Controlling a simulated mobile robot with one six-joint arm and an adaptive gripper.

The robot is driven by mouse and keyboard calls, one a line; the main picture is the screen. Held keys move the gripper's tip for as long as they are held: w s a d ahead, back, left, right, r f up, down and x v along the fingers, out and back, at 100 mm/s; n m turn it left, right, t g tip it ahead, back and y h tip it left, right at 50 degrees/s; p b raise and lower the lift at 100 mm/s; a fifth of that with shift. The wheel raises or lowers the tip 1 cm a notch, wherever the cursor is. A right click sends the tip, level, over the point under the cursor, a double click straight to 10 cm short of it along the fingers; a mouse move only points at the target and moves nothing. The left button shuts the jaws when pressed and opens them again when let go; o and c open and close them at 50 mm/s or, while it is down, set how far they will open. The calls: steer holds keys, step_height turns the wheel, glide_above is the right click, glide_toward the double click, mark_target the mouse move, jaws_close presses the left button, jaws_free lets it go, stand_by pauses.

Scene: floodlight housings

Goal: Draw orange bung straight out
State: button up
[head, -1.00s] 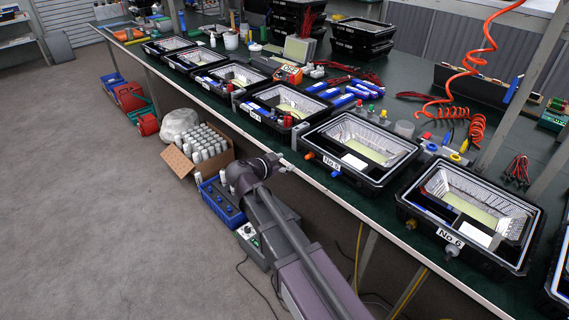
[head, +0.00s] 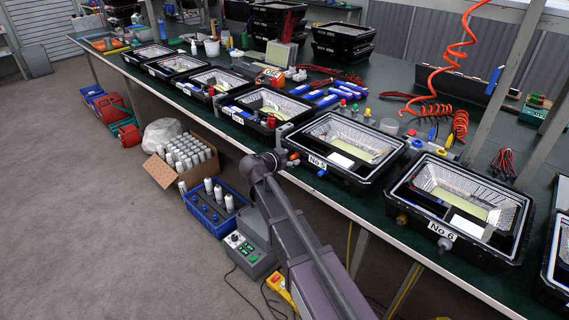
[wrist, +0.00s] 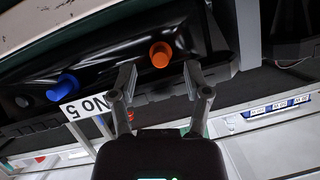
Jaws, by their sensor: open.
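The orange bung (wrist: 160,54) sticks out of the side wall of the black floodlight housing labelled No 5 (wrist: 120,60). In the wrist view my gripper (wrist: 159,73) is open, with its two fingertips on either side of the bung's line and just short of it. Nothing is between the fingers. A blue bung (wrist: 63,88) sits in the same wall, left of the label. In the head view the orange bung (head: 294,156) is small, close to the end of my arm, and the blue bung (head: 321,173) shows to its right.
Housing No 6 (head: 440,230) stands to the right and No 4 (head: 240,118) to the left along the green bench. A blue crate (head: 213,213) and a grey control box (head: 249,254) stand on the floor below. Open floor lies at the left.

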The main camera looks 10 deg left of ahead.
steer(key=shift+x, duration=1.05)
jaws_close()
steer(key=shift+s+a, duration=0.7)
steer(key=shift+s, duration=0.2)
steer(key=shift+s+a, duration=0.65)
steer(key=shift+s, duration=0.25)
stand_by(0.4)
